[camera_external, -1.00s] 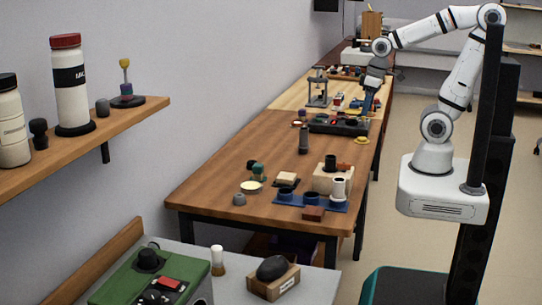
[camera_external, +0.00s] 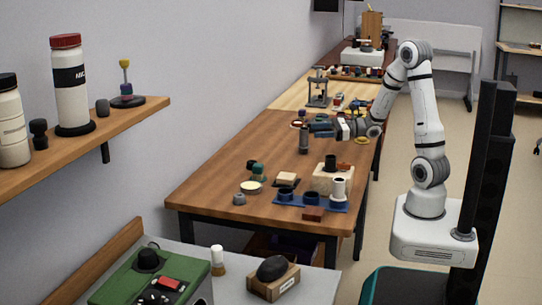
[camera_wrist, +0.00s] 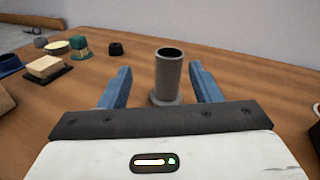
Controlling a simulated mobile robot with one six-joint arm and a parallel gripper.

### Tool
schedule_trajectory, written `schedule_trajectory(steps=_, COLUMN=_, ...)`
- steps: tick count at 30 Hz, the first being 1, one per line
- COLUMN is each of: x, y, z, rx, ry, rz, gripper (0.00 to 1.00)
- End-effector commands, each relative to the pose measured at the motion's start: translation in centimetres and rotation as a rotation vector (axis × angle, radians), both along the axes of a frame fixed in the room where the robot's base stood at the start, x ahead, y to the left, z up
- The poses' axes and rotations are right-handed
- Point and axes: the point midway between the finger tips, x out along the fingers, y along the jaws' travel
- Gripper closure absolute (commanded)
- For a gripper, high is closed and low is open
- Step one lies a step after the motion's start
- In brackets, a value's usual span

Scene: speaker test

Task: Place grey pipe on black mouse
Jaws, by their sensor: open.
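The grey pipe (camera_wrist: 168,78) is a hollow upright cylinder with a wider foot, standing on the wooden table. In the external view the pipe (camera_external: 303,141) is near the middle of the table. My gripper (camera_wrist: 161,72) is open, with a blue finger to each side of the pipe in the wrist view. I cannot tell how deep the pipe lies between them. In the external view my gripper (camera_external: 314,127) points left, level, close to the pipe. A dark rounded object (camera_external: 272,267), possibly the black mouse, rests on a small brown box on the front desk.
A blue tray (camera_external: 325,205) with cups and a pale block (camera_external: 330,178) are at the table's near end. A green item (camera_wrist: 79,47), a black cup (camera_wrist: 116,48) and a cream block (camera_wrist: 45,66) show in the wrist view. Table around the pipe is mostly clear.

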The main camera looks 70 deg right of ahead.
Motion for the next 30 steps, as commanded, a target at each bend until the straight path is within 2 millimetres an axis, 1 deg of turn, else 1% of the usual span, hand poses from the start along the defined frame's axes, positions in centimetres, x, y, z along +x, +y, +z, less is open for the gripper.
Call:
schedule_trajectory(steps=1, x=0.2, y=-0.2, z=-1.0, rx=0.054, ry=0.005, rz=-0.025, gripper=0.43)
schedule_trajectory(steps=2, x=0.2, y=-0.4, z=-1.1, rx=0.078, ry=0.004, rz=-0.039, gripper=0.43)
schedule_trajectory(steps=5, x=0.5, y=-0.8, z=-1.4, rx=0.127, ry=0.001, rz=-0.069, gripper=0.43)
schedule_trajectory(steps=8, x=1.2, y=-0.6, z=-1.4, rx=0.138, ry=0.000, rz=-0.074, gripper=0.43)
schedule_trajectory(steps=14, x=3.3, y=0.2, z=-1.4, rx=0.135, ry=0.000, rz=-0.071, gripper=0.43)
schedule_trajectory(steps=21, x=6.6, y=1.4, z=-1.5, rx=0.135, ry=0.000, rz=-0.070, gripper=0.43)
schedule_trajectory(steps=24, x=7.5, y=1.7, z=-1.4, rx=0.135, ry=0.000, rz=-0.071, gripper=0.43)
schedule_trajectory(steps=30, x=7.8, y=1.7, z=-1.4, rx=0.134, ry=0.001, rz=-0.073, gripper=0.43)
